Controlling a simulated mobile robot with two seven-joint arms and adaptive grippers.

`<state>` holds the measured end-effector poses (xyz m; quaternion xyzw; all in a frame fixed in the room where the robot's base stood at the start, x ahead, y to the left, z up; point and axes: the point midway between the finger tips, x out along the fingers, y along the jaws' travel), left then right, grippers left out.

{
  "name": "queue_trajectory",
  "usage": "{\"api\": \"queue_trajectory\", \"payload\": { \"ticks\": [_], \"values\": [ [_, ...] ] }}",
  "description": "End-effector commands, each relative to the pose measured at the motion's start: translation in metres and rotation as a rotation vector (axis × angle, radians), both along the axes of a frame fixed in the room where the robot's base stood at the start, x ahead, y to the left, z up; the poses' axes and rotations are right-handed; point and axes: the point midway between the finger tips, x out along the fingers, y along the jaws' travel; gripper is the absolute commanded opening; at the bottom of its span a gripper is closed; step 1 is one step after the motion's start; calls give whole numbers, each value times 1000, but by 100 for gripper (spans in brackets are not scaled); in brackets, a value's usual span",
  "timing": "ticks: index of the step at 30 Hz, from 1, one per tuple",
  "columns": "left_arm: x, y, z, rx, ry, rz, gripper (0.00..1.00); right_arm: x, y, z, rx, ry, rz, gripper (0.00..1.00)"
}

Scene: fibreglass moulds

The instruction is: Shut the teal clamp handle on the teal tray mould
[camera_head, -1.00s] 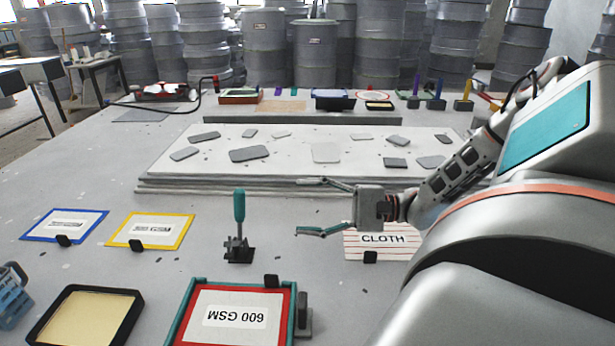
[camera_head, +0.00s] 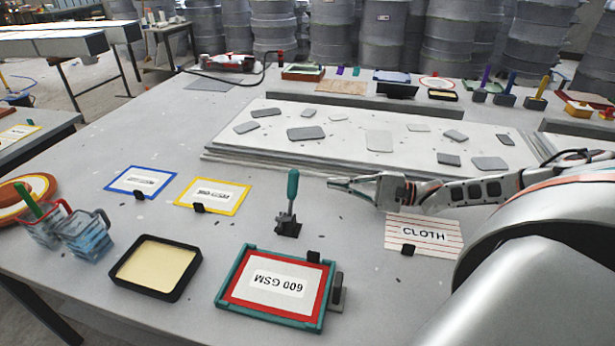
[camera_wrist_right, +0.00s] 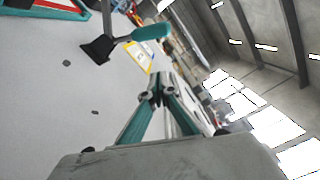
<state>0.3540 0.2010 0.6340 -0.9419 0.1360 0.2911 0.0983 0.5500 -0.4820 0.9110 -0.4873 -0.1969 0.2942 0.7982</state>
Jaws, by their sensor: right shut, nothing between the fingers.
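The teal clamp handle (camera_head: 293,185) stands upright on its dark clamp base (camera_head: 287,226), just behind the teal tray mould (camera_head: 228,268). The mould holds a red-bordered sheet marked 600 GSM. My right gripper (camera_head: 333,182) is shut and empty, to the right of the handle and apart from it, with its fingers pointing left. In the right wrist view, the shut fingertips (camera_wrist_right: 158,78) show below the clamp handle (camera_wrist_right: 152,32), and a corner of the mould (camera_wrist_right: 60,8) shows at the top left. My left gripper is not in view.
A black-rimmed tray (camera_head: 157,267) and clear jugs (camera_head: 87,236) stand left of the mould. Blue (camera_head: 116,183) and yellow (camera_head: 184,204) framed cards lie behind. A CLOTH card (camera_head: 404,243) lies below my right arm. A raised board (camera_head: 350,170) with grey pieces lies behind.

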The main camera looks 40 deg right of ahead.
Motion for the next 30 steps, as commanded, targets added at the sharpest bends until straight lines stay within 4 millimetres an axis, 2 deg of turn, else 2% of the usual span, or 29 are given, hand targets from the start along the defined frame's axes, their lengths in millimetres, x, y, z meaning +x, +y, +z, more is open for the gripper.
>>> {"api": "queue_trajectory", "payload": {
  "ticks": [5,21,24,30],
  "values": [
    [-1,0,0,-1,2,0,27,11,9,-1,1,2,1,0],
    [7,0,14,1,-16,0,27,80,70,2,0,0,2,0],
    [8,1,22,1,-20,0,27,63,73,9,-2,6,2,0],
    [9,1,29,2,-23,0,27,48,81,16,-2,6,2,0]
  ]
}}
